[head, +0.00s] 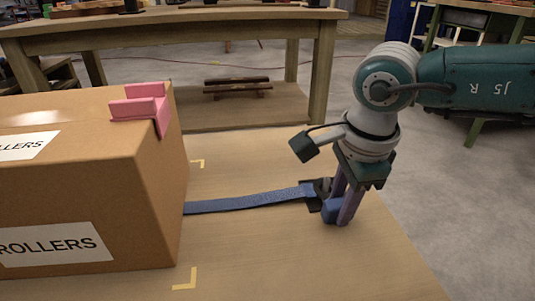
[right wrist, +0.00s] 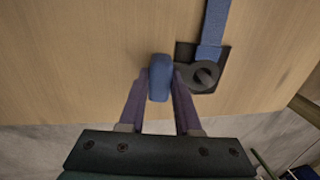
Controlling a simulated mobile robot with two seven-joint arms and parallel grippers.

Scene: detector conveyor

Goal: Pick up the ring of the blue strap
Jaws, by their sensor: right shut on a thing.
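The blue strap (head: 245,202) runs flat on the table from the cardboard box to a dark square plate (head: 313,196) at its right end. In the right wrist view the strap (right wrist: 214,25) meets the plate, and a dark grey ring (right wrist: 204,75) lies on it. My right gripper (head: 342,216) points down at the strap's end. Its purple fingers are shut on a blue block (right wrist: 160,78), just beside the ring. The block also shows low between the fingers in the head view (head: 332,210). Whether it joins the ring is not clear. My left gripper is not in view.
A large cardboard box (head: 90,215) stands at left, with a pink corner piece (head: 143,107) on its top edge. Yellow corner marks (head: 185,280) lie on the table (head: 290,265). The table's right edge is close to my gripper. A wooden workbench (head: 200,23) stands behind.

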